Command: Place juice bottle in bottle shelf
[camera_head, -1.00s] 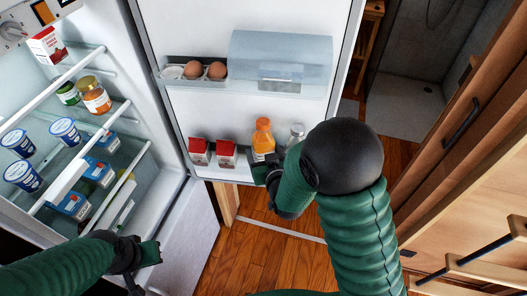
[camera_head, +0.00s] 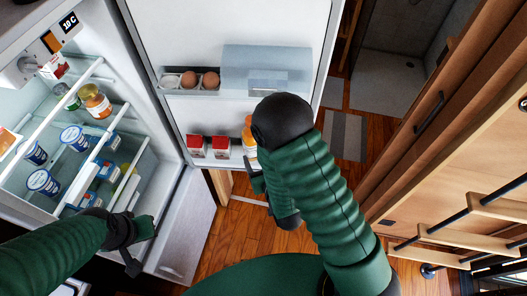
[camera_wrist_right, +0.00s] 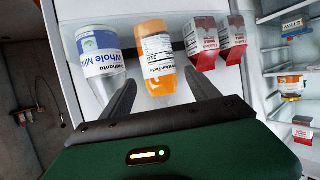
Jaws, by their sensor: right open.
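The orange juice bottle (camera_head: 249,140) stands in the lower shelf of the open fridge door (camera_head: 216,163), beside two red-and-white cartons (camera_head: 208,147); my right arm hides part of it. In the right wrist view the juice bottle (camera_wrist_right: 156,60) appears between the spread fingers of my open right gripper (camera_wrist_right: 162,95), which holds nothing. In the head view my right gripper (camera_head: 258,183) is just in front of and below this shelf, partly hidden by its own arm. My left gripper (camera_head: 143,245) is open and empty by the fridge's lower front.
A milk bottle (camera_wrist_right: 100,58) stands beside the juice in the right wrist view. Eggs (camera_head: 189,80) and a clear bin (camera_head: 265,70) are higher on the door. Jars (camera_head: 95,100) and cups (camera_head: 75,137) fill the fridge shelves. Wooden cabinets (camera_head: 450,130) stand right.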

